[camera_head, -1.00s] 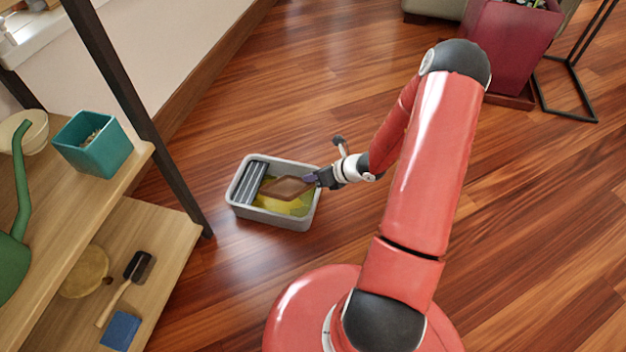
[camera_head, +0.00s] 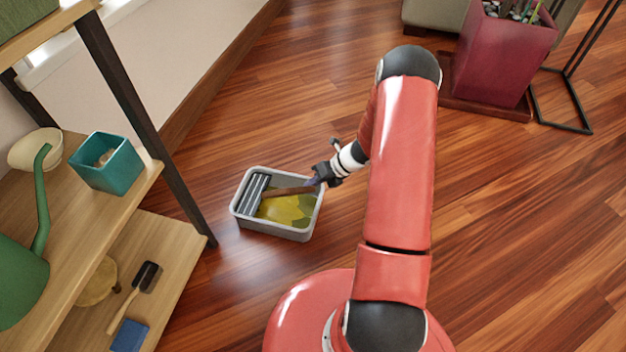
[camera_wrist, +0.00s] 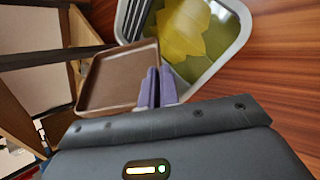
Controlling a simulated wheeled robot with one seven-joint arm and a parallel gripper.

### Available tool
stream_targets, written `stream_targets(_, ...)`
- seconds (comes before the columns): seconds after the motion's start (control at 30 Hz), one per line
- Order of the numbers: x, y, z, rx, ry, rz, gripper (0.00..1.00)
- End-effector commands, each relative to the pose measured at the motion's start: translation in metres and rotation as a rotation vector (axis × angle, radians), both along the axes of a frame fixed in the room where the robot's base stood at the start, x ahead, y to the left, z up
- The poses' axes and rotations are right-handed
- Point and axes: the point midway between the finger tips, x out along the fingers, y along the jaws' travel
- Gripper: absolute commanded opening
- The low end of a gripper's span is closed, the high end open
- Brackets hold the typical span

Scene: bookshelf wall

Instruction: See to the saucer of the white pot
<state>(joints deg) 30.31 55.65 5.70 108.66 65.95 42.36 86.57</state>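A square brown saucer (camera_head: 289,192) is held tilted, nearly edge-on in the head view, above a grey tub (camera_head: 235,206) on the floor. My gripper (camera_head: 315,181) is shut on the saucer's rim at the tub's right side. The wrist view shows the saucer's (camera_wrist: 120,75) bare inside left of the purple finger pads (camera_wrist: 156,87). The tub (camera_wrist: 237,38) shows there behind the fingers, with yellow-green contents. A grey ribbed rack (camera_head: 252,194) lies in the tub's left part. I cannot make out a pot that is clearly the white one.
A burgundy planter (camera_head: 497,55) stands at the upper right. Floor right of the tub is clear.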

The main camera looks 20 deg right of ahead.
Motion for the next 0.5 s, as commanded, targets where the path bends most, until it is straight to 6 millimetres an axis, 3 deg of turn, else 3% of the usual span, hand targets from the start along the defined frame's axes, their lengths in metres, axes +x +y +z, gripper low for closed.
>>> stream_targets(0.5, 0.0073, -0.0007, 0.0049, 0.031, 0.133, 0.002, 0.0)
